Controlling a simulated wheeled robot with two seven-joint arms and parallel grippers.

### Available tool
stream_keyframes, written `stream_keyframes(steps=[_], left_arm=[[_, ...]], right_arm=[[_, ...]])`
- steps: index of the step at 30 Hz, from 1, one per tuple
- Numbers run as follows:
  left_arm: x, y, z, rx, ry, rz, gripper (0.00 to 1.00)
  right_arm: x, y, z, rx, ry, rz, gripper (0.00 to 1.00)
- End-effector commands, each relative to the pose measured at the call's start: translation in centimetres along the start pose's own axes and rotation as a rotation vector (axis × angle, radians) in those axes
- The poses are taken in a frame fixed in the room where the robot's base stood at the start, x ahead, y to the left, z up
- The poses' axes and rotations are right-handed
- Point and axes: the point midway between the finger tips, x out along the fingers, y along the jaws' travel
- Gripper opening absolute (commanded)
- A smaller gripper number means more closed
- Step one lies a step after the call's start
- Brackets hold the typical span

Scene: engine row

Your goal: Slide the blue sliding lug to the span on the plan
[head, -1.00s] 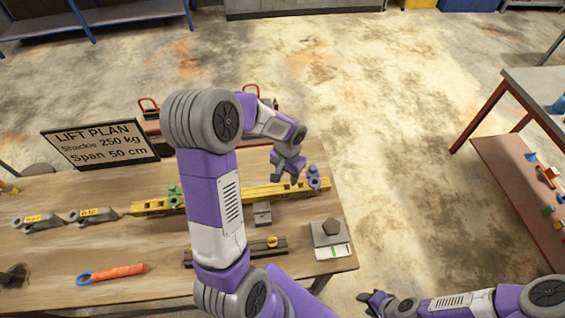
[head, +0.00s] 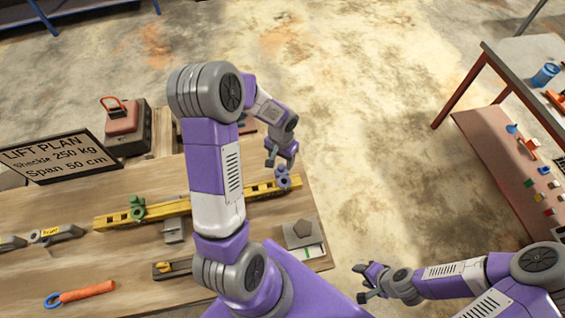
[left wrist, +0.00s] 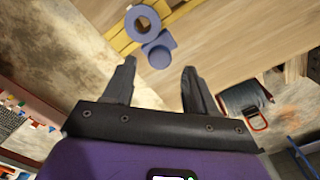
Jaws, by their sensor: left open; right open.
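The blue sliding lug (head: 283,177) sits on the yellow beam (head: 180,208) near its right end. It also shows in the left wrist view (left wrist: 155,45), with a ring and a round knob, just beyond the fingertips. My left gripper (head: 281,158) is open and empty, just above the blue lug and apart from it; its two fingers show in the left wrist view (left wrist: 158,80). A green lug (head: 138,208) stands on the beam's left part. The plan sign (head: 60,158) reads "LIFT PLAN, Shackle 250 kg, Span 50 cm". My right gripper (head: 364,283) is open and empty, off the table's right side.
An orange-handled tool (head: 82,294) lies in front. A grey block (head: 303,236) is at the front right. A red-handled box (head: 126,125) stands behind. A side bench (head: 510,170) stands at the right.

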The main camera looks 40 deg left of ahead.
Motion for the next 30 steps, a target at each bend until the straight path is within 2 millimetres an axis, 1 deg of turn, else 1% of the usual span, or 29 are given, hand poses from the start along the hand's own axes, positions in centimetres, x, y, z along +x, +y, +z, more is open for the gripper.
stream_keyframes(steps=[1,3,6,9,16,17,27,30], left_arm=[[0.8,0.1,0.1,0.002,-0.004,0.001,0.56],[1.7,0.1,0.1,0.001,-0.003,0.001,0.56],[2.5,0.0,0.0,0.001,-0.001,0.000,0.56],[2.9,0.0,0.0,0.001,0.000,0.000,0.56],[2.9,0.0,0.0,0.001,0.001,0.000,0.56],[2.9,0.0,0.0,0.001,0.001,0.000,0.53],[2.9,0.0,0.0,0.001,0.001,0.000,0.01],[2.9,0.0,0.0,0.001,0.001,0.000,0.00]], right_arm=[[0.0,0.0,0.0,0.000,-0.001,0.000,0.49],[0.0,0.0,0.0,0.000,-0.001,0.000,0.49],[0.1,0.1,0.1,0.001,-0.001,0.000,0.49],[0.1,0.1,0.1,0.001,-0.001,0.000,0.49],[0.1,0.1,0.0,0.001,-0.001,0.000,0.49],[0.1,0.1,0.0,0.001,-0.001,0.000,0.49],[0.1,0.1,0.0,0.001,-0.001,0.000,0.49],[0.1,0.1,0.0,0.001,-0.001,0.000,0.49]])
